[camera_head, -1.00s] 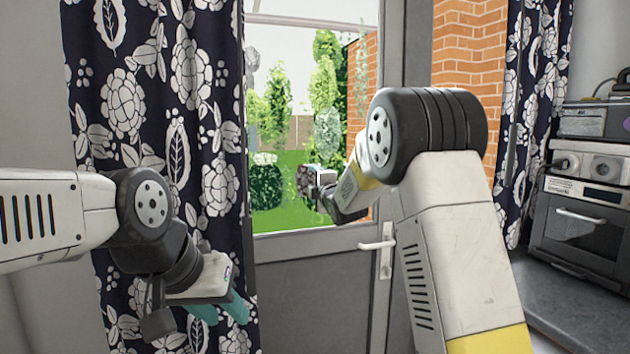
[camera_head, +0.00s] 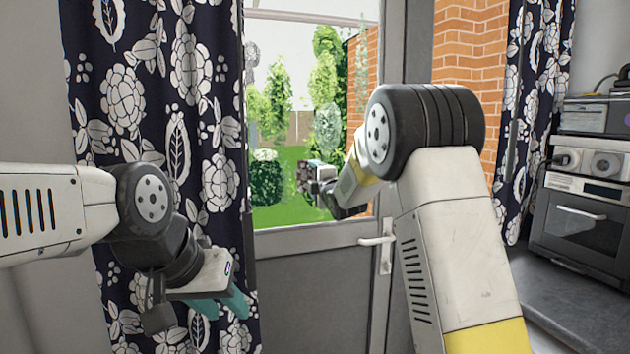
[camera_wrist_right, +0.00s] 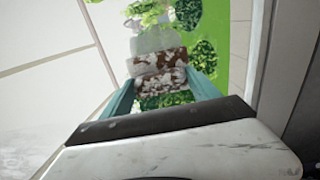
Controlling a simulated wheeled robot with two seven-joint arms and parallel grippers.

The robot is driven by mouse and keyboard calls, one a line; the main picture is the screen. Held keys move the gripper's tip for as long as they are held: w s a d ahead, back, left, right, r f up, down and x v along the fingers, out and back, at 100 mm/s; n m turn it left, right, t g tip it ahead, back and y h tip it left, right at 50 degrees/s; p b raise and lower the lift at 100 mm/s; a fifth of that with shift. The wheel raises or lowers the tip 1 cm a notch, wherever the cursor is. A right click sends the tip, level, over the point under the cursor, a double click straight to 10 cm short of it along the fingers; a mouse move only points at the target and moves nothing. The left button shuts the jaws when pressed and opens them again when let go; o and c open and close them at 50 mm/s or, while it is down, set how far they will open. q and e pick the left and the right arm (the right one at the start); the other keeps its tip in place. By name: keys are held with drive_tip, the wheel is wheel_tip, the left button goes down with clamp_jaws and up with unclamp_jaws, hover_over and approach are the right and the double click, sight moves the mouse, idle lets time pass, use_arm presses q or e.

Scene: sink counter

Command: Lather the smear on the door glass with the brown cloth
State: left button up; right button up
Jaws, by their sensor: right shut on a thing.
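My right gripper (camera_wrist_right: 163,100) is shut on the brown cloth (camera_wrist_right: 160,80), which is patched with white foam and sits between the teal fingers. In the head view the cloth (camera_head: 304,177) shows small and dark in front of the lower door glass (camera_head: 297,130); I cannot tell whether it touches the glass. A pale, see-through patch that looks like the smear (camera_head: 327,128) shows just above the cloth. A pale patch (camera_wrist_right: 150,40) also shows beyond the cloth in the wrist view. My left gripper (camera_head: 220,305) hangs low before the curtain, teal fingers apart and empty.
A dark floral curtain (camera_head: 165,120) hangs left of the door, behind my left arm. The door handle (camera_head: 378,241) is below and right of the glass. A second curtain (camera_head: 535,100) and an oven (camera_head: 590,225) stand at the right. My right arm hides part of the door.

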drive_tip(key=shift+w+a, duration=0.15)
drive_tip(key=shift+w, duration=0.25)
idle(1.1)
drive_tip(key=shift+f, duration=0.9)
drive_tip(key=shift+r, duration=1.85)
drive_tip(key=shift+f, duration=0.1)
drive_tip(key=shift+f, duration=1.75)
